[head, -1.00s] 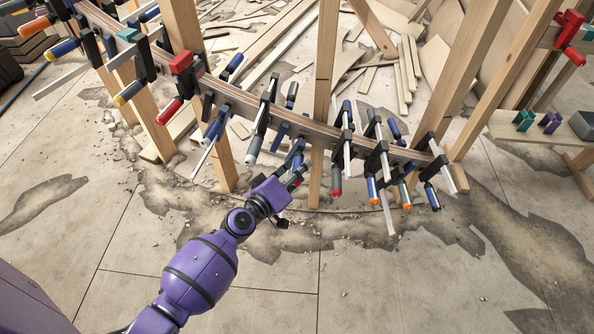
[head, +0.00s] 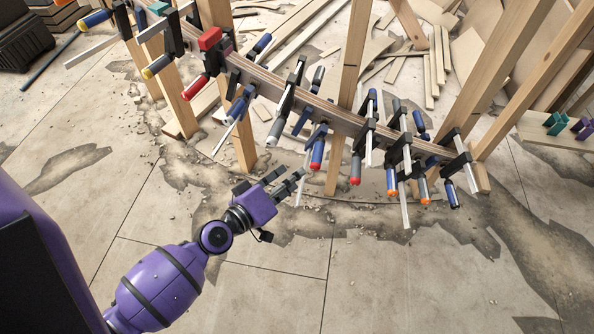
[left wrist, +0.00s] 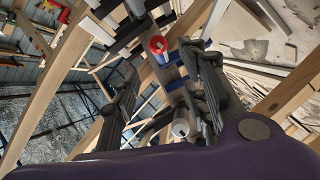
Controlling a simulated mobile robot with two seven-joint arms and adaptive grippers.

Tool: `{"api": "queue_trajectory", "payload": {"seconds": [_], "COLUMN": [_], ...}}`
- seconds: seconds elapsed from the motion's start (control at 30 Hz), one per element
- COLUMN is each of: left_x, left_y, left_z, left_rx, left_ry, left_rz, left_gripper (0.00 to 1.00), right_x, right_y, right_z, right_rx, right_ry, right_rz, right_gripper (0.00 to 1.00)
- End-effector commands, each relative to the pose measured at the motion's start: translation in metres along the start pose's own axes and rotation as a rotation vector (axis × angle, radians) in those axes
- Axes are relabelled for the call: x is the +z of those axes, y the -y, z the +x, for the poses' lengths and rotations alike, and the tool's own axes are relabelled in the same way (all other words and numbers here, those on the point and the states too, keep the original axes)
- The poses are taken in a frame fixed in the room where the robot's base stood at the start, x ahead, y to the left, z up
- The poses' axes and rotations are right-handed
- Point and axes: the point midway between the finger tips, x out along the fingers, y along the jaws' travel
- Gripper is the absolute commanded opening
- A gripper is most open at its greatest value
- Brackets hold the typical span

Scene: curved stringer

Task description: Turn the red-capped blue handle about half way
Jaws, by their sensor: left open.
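The red-capped blue handle (head: 317,153) hangs from a clamp on the curved wooden stringer (head: 340,121), near the middle of the head view. Its red end points down toward me. My left gripper (head: 299,178) is open and empty, just below and left of that handle, apart from it. In the left wrist view, the red cap (left wrist: 157,45) shows beyond and between the spread fingers of the left gripper (left wrist: 162,75). The handle's blue shaft is mostly hidden behind its cap there. My right gripper is not in view.
Close by hang a red-capped grey handle (head: 355,168) to the right and a grey handle (head: 275,130) to the left. Several orange-tipped and blue handles crowd the right end. Wooden posts (head: 350,85) support the stringer. The floor in front is mostly clear.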

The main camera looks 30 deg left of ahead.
Motion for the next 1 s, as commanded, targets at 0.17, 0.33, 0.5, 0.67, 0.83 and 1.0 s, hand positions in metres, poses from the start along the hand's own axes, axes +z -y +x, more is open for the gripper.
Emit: {"api": "queue_trajectory", "payload": {"seconds": [0.17,0.33,0.5,0.67,0.83,1.0], "left_x": [0.000,0.001,0.010,0.019,0.027,0.028], "left_y": [0.000,0.000,0.002,0.002,0.001,0.000], "left_z": [-0.001,-0.002,-0.014,-0.027,-0.038,-0.042], "left_rx": [0.001,0.000,-0.002,-0.001,-0.001,0.000], "left_ry": [-0.001,0.000,0.001,0.001,0.001,-0.001], "left_rz": [-0.001,-0.001,-0.002,-0.001,-0.001,-0.001], "left_gripper": [0.41,0.41,0.41,0.41,0.41,0.41], "right_x": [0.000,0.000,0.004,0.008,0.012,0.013], "right_y": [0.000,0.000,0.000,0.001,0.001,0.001], "right_z": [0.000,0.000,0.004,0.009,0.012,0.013], "right_rx": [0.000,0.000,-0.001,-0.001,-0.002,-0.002], "right_ry": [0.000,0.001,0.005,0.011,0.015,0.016], "right_rz": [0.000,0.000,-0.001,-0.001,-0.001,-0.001], "right_gripper": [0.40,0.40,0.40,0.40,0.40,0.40]}}
